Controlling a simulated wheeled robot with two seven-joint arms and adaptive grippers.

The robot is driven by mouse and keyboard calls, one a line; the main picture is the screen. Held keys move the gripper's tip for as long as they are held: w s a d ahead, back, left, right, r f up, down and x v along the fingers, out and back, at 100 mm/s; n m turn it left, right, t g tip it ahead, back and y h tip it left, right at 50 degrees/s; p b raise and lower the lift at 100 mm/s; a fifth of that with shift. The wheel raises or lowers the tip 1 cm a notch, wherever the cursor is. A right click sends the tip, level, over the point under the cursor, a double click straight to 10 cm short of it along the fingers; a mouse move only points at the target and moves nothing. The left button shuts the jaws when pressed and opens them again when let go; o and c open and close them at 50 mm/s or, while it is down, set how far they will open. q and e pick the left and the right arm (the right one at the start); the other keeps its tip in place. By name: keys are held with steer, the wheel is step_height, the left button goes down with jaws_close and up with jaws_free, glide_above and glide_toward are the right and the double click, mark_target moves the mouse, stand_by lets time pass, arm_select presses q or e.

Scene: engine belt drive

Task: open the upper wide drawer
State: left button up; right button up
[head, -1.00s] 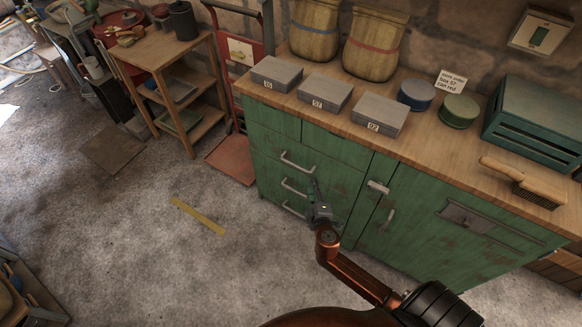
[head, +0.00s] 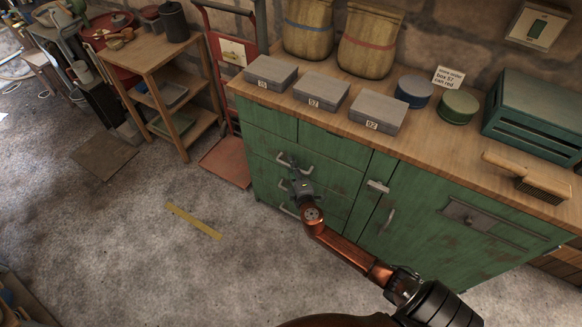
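The green cabinet (head: 325,185) has a stack of wide drawers on its left side, with grey bar handles. The upper wide drawer (head: 326,180) looks closed, flush with the front. Its handle (head: 309,170) is partly hidden by my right gripper (head: 292,167). The gripper's fingertips are at this handle, but I cannot tell whether they touch it or how far apart they are. The gripper body covers part of the middle drawer's handle below. My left gripper is not in view.
On the worktop stand grey boxes (head: 321,92), round tins (head: 414,91), sacks (head: 371,41), a green crate (head: 535,120) and a brush (head: 527,174). A red hand truck (head: 224,70) stands left of the cabinet. The floor in front is clear, with a yellow strip (head: 193,220).

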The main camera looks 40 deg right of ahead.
jaws_close()
stand_by(0.3)
stand_by(0.4)
